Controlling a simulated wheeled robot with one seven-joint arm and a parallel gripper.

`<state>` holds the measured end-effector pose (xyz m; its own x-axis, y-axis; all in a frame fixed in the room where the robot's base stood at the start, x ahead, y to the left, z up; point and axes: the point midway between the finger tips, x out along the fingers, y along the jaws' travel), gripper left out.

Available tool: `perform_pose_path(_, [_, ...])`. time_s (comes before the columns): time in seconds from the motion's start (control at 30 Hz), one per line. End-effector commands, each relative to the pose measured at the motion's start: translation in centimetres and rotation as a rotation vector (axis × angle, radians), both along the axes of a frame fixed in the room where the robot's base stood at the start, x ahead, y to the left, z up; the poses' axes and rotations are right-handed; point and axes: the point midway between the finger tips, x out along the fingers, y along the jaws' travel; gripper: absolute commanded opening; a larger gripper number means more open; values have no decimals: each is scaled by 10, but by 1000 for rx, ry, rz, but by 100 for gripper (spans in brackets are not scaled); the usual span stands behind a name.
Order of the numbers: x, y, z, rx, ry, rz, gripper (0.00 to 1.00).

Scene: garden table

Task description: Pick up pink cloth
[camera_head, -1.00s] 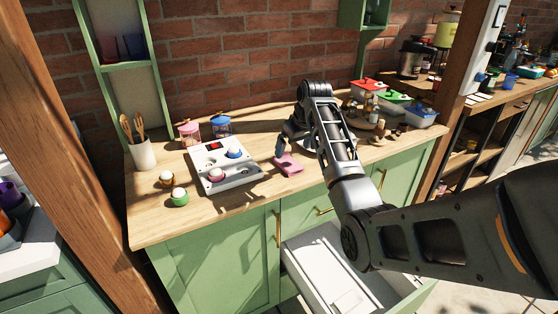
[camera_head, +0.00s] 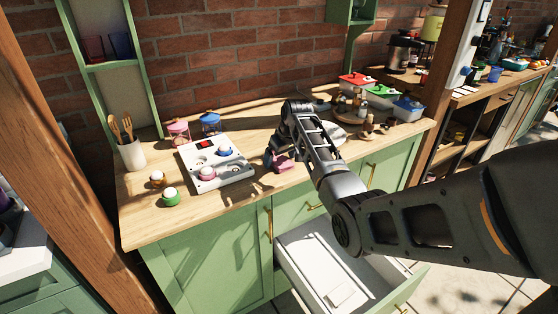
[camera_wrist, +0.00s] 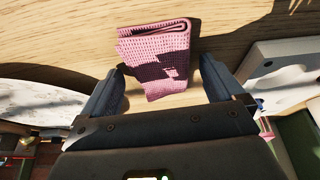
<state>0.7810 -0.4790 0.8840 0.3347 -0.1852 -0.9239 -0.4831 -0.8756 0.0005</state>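The pink cloth (camera_head: 284,163) lies folded on the wooden counter, right of the white tray-like device. In the wrist view the cloth (camera_wrist: 156,58) lies flat, with a dark shadow across it. My gripper (camera_wrist: 164,78) is open, with one finger on each side of the cloth's near end. No contact between the fingers and the cloth is clear. In the head view my gripper (camera_head: 274,160) is low over the counter at the cloth, and my arm hides part of the area behind it.
The white device (camera_head: 216,165) with small round cups stands left of the cloth. Pink and blue jars (camera_head: 210,123) stand behind it. Lidded boxes (camera_head: 357,82) and a round tray with bottles (camera_head: 350,116) are at the right. An open white drawer (camera_head: 325,262) juts out below the counter.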

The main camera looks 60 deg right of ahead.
Motion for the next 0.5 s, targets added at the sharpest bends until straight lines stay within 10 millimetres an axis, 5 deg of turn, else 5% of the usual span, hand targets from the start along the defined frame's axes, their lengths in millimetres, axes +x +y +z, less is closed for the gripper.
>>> perform_pose_path(0.5, [0, 0, 0, 0, 0, 0, 49])
